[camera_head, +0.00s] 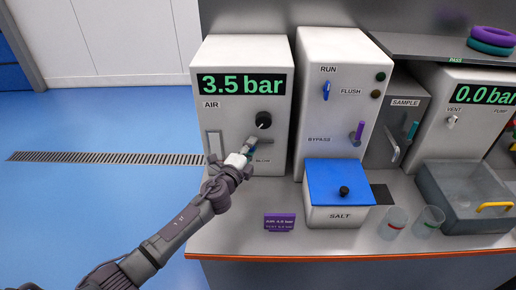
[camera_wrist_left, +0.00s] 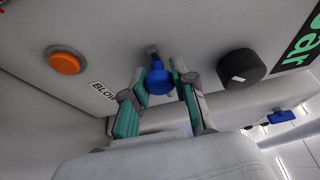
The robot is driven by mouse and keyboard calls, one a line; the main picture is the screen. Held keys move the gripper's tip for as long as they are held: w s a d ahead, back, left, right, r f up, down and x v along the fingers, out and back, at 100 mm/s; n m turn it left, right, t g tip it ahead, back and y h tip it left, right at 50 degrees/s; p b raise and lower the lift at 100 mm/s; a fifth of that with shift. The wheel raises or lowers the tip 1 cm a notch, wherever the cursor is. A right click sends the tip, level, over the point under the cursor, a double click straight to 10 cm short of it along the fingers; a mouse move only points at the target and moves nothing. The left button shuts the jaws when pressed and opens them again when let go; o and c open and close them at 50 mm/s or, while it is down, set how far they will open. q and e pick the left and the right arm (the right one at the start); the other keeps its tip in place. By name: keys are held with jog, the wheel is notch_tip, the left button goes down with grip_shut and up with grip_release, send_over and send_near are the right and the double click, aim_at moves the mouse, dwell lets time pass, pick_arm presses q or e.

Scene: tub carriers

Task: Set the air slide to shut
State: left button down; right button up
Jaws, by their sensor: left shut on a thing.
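The air cabinet (camera_head: 224,70) stands at the left of the bench, labelled AIR, with a display reading 3.5 bar. My left gripper (camera_head: 246,150) is at its front, below the black knob (camera_head: 263,120). In the left wrist view my left gripper (camera_wrist_left: 158,100) has its two teal-padded fingers around a blue handle (camera_wrist_left: 158,82) on this front and is shut on it. No label shows on the handle, and I cannot tell its set position. An orange button (camera_wrist_left: 65,61) is beside the BLOW label. My right gripper is not in view.
To the right stand a cabinet (camera_head: 344,60) with RUN, FLUSH and BYPASS controls, a blue-lidded SALT box (camera_head: 340,215), two clear cups and a grey tub (camera_head: 460,190) with a yellow handle. A purple card (camera_head: 279,222) stands on the bench. Blue floor at the left is clear.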

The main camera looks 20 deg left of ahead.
pick_arm(q)
jog(key=a, duration=0.1)
jog(key=s+a, duration=0.1)
jog(key=a, duration=0.1)
jog(key=shift+a+f, duration=0.1)
jog(key=c, duration=1.3)
grip_release()
jog(key=shift+w, duration=0.1)
jog(key=shift+c, duration=0.2)
jog(key=o, duration=0.4)
jog(key=shift+a, duration=0.15)
jog(key=shift+o, duration=0.2)
send_near(244, 142)
jog(key=s, duration=0.3)
jog(key=s+a, duration=0.1)
jog(key=shift+s+f, duration=0.1)
jog(key=shift+s, duration=0.3)
